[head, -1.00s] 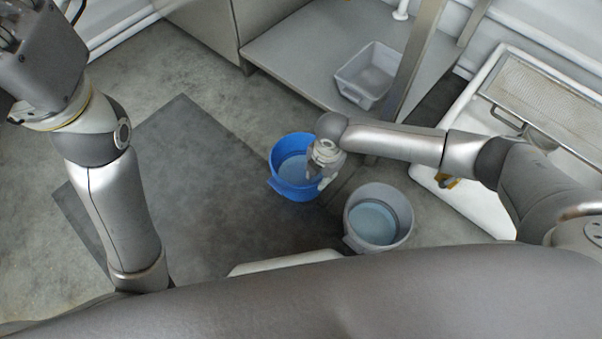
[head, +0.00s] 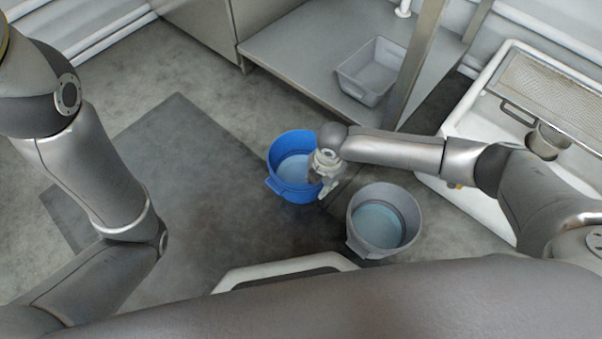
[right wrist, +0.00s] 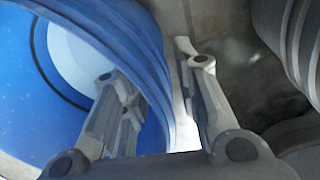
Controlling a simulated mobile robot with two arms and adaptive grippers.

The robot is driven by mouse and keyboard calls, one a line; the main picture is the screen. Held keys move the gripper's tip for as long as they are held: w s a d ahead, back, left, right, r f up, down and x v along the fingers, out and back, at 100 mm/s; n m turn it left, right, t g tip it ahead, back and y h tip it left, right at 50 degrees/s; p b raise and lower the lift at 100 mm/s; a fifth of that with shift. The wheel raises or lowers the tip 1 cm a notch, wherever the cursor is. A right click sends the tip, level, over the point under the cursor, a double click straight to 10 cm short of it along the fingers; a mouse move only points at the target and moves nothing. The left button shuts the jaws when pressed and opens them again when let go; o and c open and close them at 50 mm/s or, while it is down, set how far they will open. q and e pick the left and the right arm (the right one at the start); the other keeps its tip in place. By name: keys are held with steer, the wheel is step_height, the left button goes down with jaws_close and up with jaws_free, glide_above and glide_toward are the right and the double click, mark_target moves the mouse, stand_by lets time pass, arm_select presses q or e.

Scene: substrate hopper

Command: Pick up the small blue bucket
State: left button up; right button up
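The small blue bucket (head: 280,178) stands upright on the dark floor mat, with pale blue contents that look like liquid. My right gripper (head: 325,190) is at its right rim. In the right wrist view the blue bucket (right wrist: 140,35) fills the left side. There the right gripper (right wrist: 158,85) straddles the bucket's wall, one finger inside and the other outside. The fingers are apart with the wall between them; a firm grip does not show. My left gripper is outside the picture; only its arm shows at the left.
A grey bucket (head: 357,222) with pale blue contents stands close to the right of the blue one. A grey tub (head: 366,92) sits on a low metal shelf (head: 290,50). A white sink with a mesh tray (head: 548,85) is at the right. The mat (head: 180,160) is clear to the left.

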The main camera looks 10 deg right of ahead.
jaws_close()
stand_by(0.3)
steer(key=shift+w, duration=0.1)
steer(key=shift+r, duration=0.2)
